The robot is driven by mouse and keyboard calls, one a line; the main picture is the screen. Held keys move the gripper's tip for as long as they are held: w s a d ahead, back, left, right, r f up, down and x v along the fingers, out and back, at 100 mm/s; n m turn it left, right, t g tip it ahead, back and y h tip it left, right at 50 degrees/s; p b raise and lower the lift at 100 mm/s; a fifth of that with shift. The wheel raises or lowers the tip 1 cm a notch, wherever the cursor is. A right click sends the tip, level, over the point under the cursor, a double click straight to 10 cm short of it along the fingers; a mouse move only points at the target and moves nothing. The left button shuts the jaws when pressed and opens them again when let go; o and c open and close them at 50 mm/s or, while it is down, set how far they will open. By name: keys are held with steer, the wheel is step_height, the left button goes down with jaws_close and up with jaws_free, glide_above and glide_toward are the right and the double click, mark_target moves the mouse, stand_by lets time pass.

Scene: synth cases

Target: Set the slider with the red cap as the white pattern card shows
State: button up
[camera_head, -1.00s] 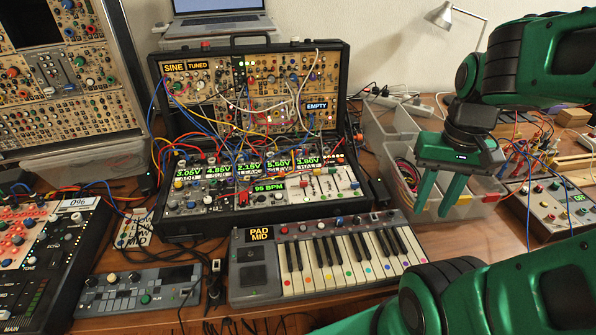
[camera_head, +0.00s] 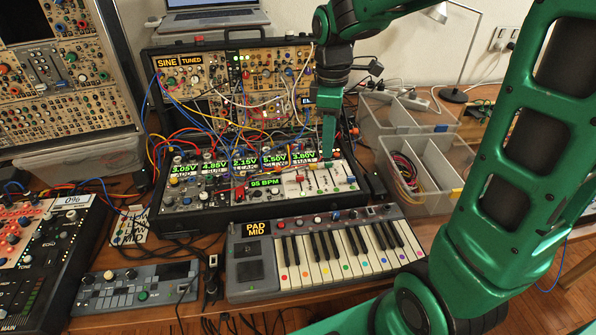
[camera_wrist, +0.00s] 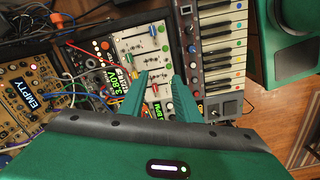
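The red slider cap (camera_head: 299,178) is on the white slider panel (camera_head: 345,186) at the lower right of the open synth case.
Patch cables (camera_head: 205,125) loop over the case close to my gripper's left. A keyboard (camera_head: 320,255) stands in front of the case. Clear bins (camera_head: 440,190) stand to its right. A grey controller (camera_head: 135,287) and a mixer (camera_head: 45,245) are at the left.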

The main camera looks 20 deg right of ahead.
mark_target(300, 176)
steer(key=w+a+f+n, duration=0.1)
steer(key=w+a+n, duration=0.3)
steer(key=a, duration=0.2)
steer(key=f, duration=1.1)
steer(key=shift+w+d, duration=0.15)
steer(key=shift+d, duration=0.05)
